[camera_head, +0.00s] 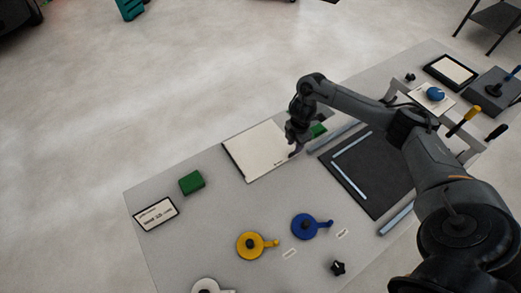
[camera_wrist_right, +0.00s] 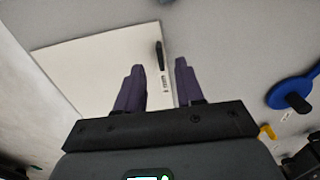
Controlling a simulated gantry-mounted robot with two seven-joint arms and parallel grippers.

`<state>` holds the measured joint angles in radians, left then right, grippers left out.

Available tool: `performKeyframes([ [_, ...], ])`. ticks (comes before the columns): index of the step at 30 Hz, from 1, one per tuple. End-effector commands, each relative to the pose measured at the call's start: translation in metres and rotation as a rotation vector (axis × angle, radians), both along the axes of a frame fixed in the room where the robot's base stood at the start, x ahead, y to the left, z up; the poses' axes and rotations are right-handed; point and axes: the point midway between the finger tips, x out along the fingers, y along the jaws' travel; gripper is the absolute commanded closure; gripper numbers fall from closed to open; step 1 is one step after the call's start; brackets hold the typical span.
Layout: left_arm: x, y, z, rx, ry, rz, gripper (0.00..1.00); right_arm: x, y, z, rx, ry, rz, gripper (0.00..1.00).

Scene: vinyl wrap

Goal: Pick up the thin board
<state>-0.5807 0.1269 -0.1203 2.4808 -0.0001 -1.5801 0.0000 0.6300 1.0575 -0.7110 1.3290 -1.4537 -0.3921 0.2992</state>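The thin board is a flat white panel (camera_head: 257,152) with a dark left edge, lying on the grey table in the head view. My left gripper is not in view.
A green block (camera_head: 191,182) and a framed label card (camera_head: 156,213) lie left of the board. Yellow (camera_head: 250,245) and blue (camera_head: 305,226) round-handled tools lie in front. A dark mat (camera_head: 368,180) with light strips is at right. Another green piece (camera_head: 318,131) is behind my gripper.

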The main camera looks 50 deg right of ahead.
Motion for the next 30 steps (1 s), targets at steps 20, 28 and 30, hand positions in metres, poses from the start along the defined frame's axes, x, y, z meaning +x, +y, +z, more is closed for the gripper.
performKeyframes([
  [20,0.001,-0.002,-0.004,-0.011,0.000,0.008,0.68,-0.001,-0.005,-0.045,0.000,0.001,-0.001,0.64],
  [28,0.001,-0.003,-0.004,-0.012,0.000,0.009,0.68,0.000,-0.005,-0.045,0.000,0.001,-0.001,1.00],
  [30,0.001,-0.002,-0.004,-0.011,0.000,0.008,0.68,0.000,-0.005,-0.045,0.000,0.000,0.000,1.00],
])
